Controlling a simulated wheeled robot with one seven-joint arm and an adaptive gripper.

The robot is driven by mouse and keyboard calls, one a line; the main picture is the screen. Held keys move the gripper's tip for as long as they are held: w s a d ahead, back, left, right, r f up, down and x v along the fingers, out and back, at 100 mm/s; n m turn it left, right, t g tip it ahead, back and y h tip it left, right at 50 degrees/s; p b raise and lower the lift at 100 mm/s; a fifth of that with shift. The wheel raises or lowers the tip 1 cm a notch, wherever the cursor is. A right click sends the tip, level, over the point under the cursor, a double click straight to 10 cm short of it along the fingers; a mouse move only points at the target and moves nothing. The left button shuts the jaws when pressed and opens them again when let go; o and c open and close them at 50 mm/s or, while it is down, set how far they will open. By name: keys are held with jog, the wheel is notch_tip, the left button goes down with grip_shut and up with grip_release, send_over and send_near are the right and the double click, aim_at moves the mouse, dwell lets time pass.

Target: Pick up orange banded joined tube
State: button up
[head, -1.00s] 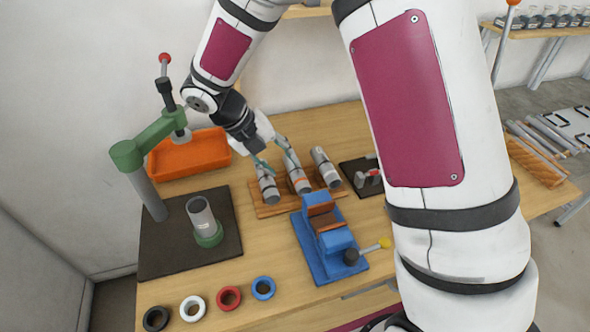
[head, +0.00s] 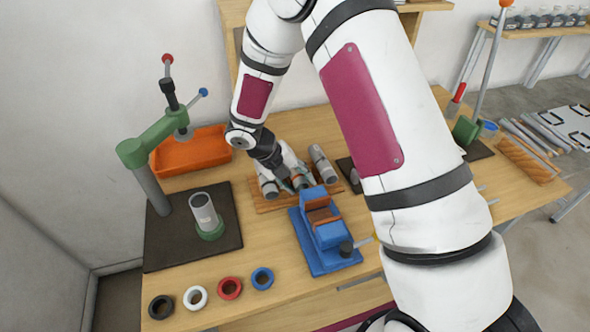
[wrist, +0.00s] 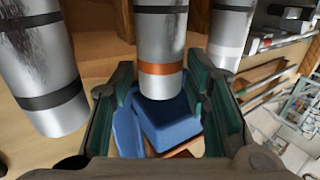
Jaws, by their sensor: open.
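The orange banded joined tube (wrist: 160,35) is a silver tube with an orange ring near its end. It lies between a black-banded tube (wrist: 42,75) on the left and a white-banded tube (wrist: 230,35) on the right in the wrist view. My gripper (wrist: 160,80) is open, its green-padded fingers either side of the orange-banded tube's near end. I cannot tell whether they touch it. In the head view my gripper (head: 290,181) is down over the wooden rack (head: 265,207) and partly hides the middle tube (head: 302,182).
A blue vise (head: 325,235) stands just in front of the rack. A green press (head: 150,150) with a tube on its dark base is at left, by an orange tray (head: 185,158). Several coloured rings (head: 230,288) line the front edge.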

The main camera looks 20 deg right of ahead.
jog(key=shift+c, duration=0.6)
grip_shut()
